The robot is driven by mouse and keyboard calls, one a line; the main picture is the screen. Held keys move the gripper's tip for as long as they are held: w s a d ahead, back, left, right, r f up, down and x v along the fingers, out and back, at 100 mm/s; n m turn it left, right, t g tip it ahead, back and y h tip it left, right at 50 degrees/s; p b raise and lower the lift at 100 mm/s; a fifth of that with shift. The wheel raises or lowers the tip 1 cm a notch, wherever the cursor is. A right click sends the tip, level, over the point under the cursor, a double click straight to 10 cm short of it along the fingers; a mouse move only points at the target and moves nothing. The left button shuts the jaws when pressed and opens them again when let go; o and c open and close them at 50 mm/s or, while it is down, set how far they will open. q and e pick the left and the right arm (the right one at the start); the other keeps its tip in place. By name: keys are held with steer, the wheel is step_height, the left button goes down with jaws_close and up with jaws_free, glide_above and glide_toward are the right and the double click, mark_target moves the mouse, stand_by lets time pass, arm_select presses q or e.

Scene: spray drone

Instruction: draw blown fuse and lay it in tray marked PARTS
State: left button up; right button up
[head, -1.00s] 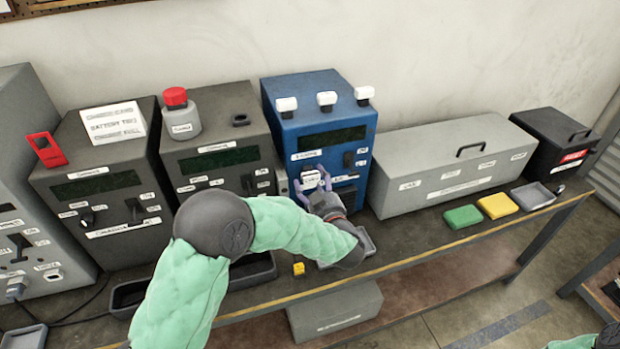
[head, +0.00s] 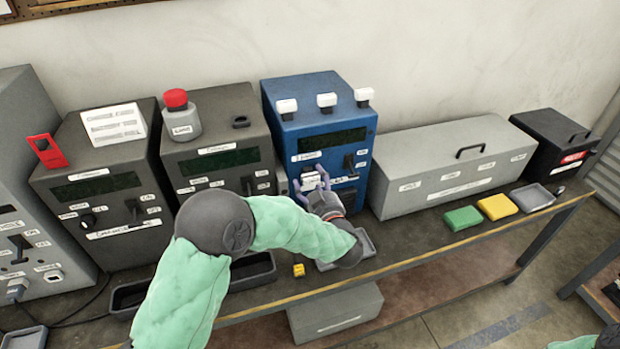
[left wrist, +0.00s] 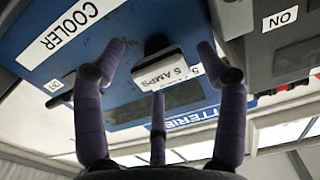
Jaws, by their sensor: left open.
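A white fuse (left wrist: 158,68) lettered "5 AMPS" sits on a dark base in the front panel of the blue unit (head: 290,128). It also shows small between the fingers in the head view (head: 311,180). My left gripper (head: 311,184) is at that panel, with its purple fingers (left wrist: 155,85) open around the fuse. Gaps show beside the fuse in the left wrist view. A grey tray (head: 369,243) lies on the bench below, partly hidden by my left arm; I cannot read a PARTS mark on it. My right gripper is out of view.
Three white-capped pieces (head: 326,100) stand on top of the blue unit. A lever (head: 349,162) is close to the gripper's right. A small yellow block (head: 298,270) and dark trays (head: 253,272) lie along the bench.

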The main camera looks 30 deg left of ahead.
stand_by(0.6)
arm_select(q)
steer(key=c, duration=0.9)
steer(key=shift+s, duration=0.15)
steer(key=c, duration=0.5)
steer(key=shift+a, duration=0.1)
jaws_close()
steer(key=shift+r, duration=0.1)
